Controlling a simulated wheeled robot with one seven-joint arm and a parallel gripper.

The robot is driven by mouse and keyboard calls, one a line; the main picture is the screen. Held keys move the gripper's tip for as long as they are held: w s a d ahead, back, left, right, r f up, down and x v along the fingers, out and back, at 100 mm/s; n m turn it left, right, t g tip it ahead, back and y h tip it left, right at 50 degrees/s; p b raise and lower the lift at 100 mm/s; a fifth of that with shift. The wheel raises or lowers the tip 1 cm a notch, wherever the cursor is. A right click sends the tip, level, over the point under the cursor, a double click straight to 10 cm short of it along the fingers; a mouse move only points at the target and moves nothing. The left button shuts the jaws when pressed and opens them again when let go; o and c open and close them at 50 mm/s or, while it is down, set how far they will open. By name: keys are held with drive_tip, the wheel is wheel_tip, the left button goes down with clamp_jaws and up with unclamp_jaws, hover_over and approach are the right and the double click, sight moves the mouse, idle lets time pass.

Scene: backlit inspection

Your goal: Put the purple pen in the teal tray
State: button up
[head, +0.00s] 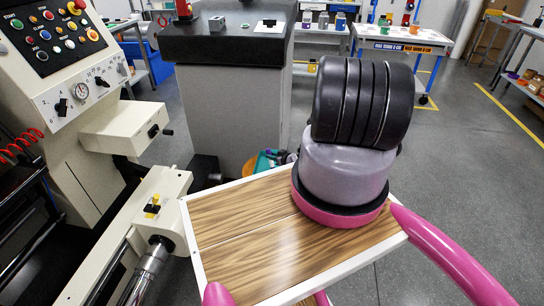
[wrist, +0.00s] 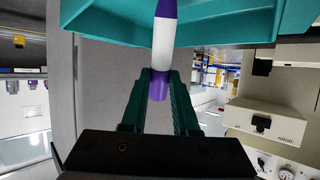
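The purple pen (wrist: 162,40) has a white middle band and purple ends. In the wrist view my gripper (wrist: 160,78) has its teal fingers shut on one purple end of it. The rest of the pen points up in the picture and runs off the top edge. The teal tray (wrist: 230,28) spans the top of the wrist view, with the pen passing in front of it; I cannot tell whether they touch.
A dark-topped grey cabinet (head: 228,95) stands ahead in the head view. A cream machine with a button panel (head: 52,32) is on the left. A cart (head: 402,38) with small jars stands behind. Grey floor is open at the right.

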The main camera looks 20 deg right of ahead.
drive_tip(key=o, duration=0.4)
drive_tip(key=shift+c, duration=0.2)
drive_tip(key=shift+r, duration=0.15)
